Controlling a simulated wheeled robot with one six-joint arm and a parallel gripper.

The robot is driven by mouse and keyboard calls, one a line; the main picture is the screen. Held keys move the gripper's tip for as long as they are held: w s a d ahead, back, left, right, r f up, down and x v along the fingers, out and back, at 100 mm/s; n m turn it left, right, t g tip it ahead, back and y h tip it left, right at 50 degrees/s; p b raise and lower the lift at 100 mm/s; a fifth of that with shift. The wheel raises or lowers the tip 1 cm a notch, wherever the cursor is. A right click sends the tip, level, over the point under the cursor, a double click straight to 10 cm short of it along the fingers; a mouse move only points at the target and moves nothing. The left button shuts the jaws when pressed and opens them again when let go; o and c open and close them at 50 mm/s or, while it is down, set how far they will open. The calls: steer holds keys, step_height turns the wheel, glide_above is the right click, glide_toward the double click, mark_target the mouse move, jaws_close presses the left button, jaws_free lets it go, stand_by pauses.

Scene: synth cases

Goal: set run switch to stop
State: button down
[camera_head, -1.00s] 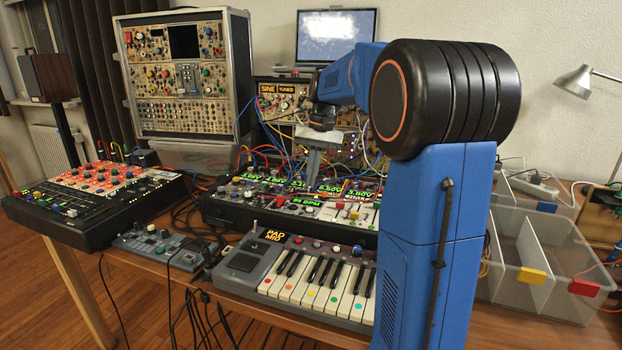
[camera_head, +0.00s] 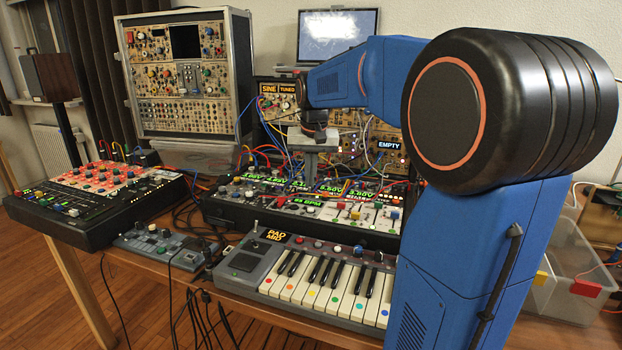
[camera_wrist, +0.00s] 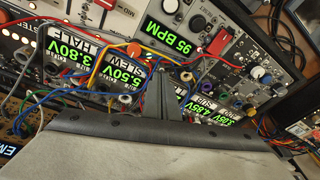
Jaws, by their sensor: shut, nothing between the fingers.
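I cannot make out a label that marks the run switch. The rack module with the green BPM display (camera_head: 304,203) lies on the table behind the keyboard; the display also shows in the wrist view (camera_wrist: 172,38). A red-capped lever (camera_wrist: 219,42) stands right of that display in the wrist view. My gripper (camera_head: 310,172) is shut and empty, pointing down over the back part of the rack. In the wrist view my fingers (camera_wrist: 168,103) show beside the voltage displays, with cables around them. Part of the panel is hidden behind my gripper.
Patch cables (camera_head: 275,160) cross the rack closely. The keyboard (camera_head: 320,280) stands in front, a red-and-black mixer (camera_head: 95,195) at left, and a tall synth case (camera_head: 185,80) behind. A clear bin (camera_head: 570,265) with coloured tabs is at right.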

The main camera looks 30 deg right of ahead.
steer(key=shift+s+a+r+t+h, duration=0.1)
steer(key=shift+s+a+t+h, duration=0.4)
steer(key=shift+t+h, duration=0.4)
steer(key=shift+w, duration=0.1)
steer(key=shift+r, duration=0.2)
steer(key=shift+r, duration=0.6)
